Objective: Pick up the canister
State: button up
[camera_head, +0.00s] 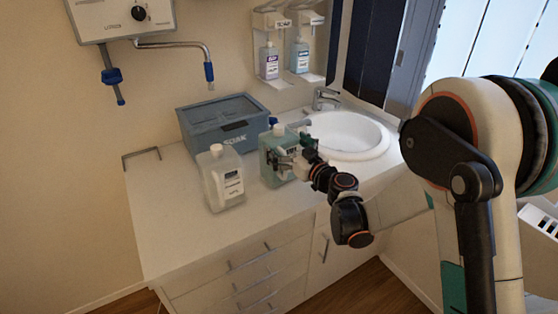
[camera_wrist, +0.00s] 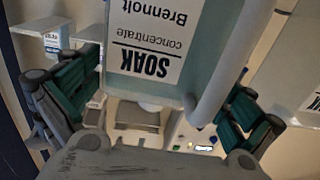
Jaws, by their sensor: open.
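In the wrist view a pale canister body (camera_wrist: 205,25) with an upside-down label reading SOAK concentrate fills the top middle. My gripper's green-padded fingers (camera_wrist: 160,95) are open, one on each side of this canister. I cannot tell whether either finger touches it. A second, whitish canister (camera_head: 222,180) with a white cap stands upright to the left of the greenish one, apart from my gripper.
A grey-blue lidded box (camera_head: 212,124) sits behind the canisters against the wall. A round sink (camera_head: 347,137) with a tap (camera_head: 325,98) is at the right. Dispenser bottles (camera_head: 269,62) hang on the wall. The front left of the counter (camera_head: 165,235) is clear.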

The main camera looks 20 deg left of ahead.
jog(key=shift+w+a, duration=0.25)
jog(key=shift+a, duration=0.1)
jog(key=c, duration=1.8)
jog(key=shift+r, duration=0.1)
